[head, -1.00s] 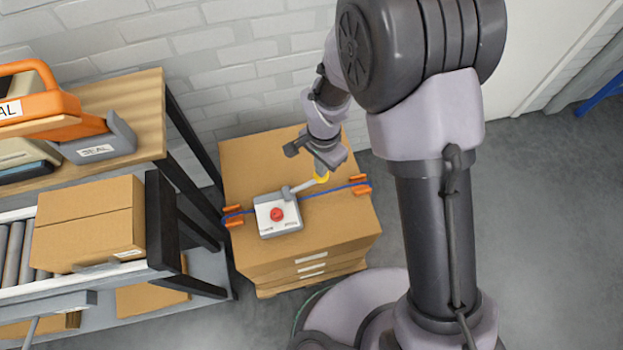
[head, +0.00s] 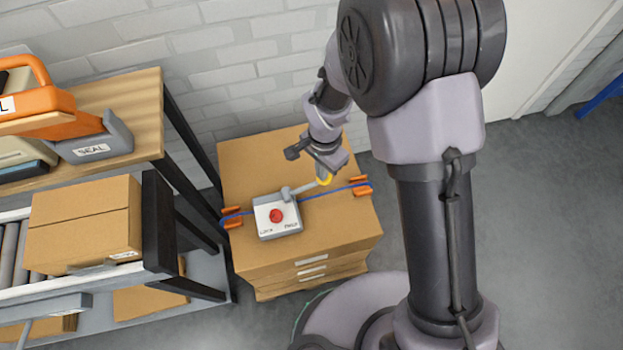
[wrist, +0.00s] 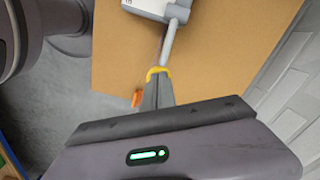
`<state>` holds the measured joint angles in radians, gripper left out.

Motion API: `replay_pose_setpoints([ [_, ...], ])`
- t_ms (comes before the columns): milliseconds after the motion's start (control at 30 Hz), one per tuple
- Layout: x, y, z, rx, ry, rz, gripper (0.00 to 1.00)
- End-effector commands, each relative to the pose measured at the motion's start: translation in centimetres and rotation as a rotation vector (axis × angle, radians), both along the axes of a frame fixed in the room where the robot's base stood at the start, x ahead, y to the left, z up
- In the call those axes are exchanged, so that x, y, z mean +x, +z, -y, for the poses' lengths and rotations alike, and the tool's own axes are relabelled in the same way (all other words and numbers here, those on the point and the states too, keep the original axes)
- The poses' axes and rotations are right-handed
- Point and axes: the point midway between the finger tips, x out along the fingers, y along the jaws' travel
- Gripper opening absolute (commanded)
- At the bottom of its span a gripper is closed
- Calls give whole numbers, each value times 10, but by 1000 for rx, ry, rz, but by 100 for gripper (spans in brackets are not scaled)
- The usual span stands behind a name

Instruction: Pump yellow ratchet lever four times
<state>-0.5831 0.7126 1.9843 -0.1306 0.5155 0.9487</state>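The ratchet device (head: 278,217), a white and grey unit with a red button, sits on top of a stack of cardboard boxes (head: 250,165). A blue strap (head: 333,190) runs out from both its sides. Its lever (head: 308,187) is a grey bar reaching right to a yellow end (head: 326,180). My gripper (head: 327,174) is at that yellow end. In the wrist view my gripper (wrist: 157,85) has its fingers close together on the yellow end (wrist: 158,71), and the lever bar (wrist: 168,42) runs up to the device. The fingers partly hide the yellow end.
Orange corner pieces (head: 362,187) hold the strap at the box edges. A shelf rack (head: 160,215) with a carton (head: 85,225) and an orange sealing tool (head: 50,122) stands left. A white brick wall (head: 240,60) is behind. Floor at right is clear.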

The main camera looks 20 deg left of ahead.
Motion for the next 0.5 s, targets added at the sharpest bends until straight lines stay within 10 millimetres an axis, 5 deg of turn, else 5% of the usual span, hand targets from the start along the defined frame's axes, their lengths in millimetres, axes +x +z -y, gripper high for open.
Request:
replay_pose_setpoints([
  [500,3,-9,4,0,0,0,0],
])
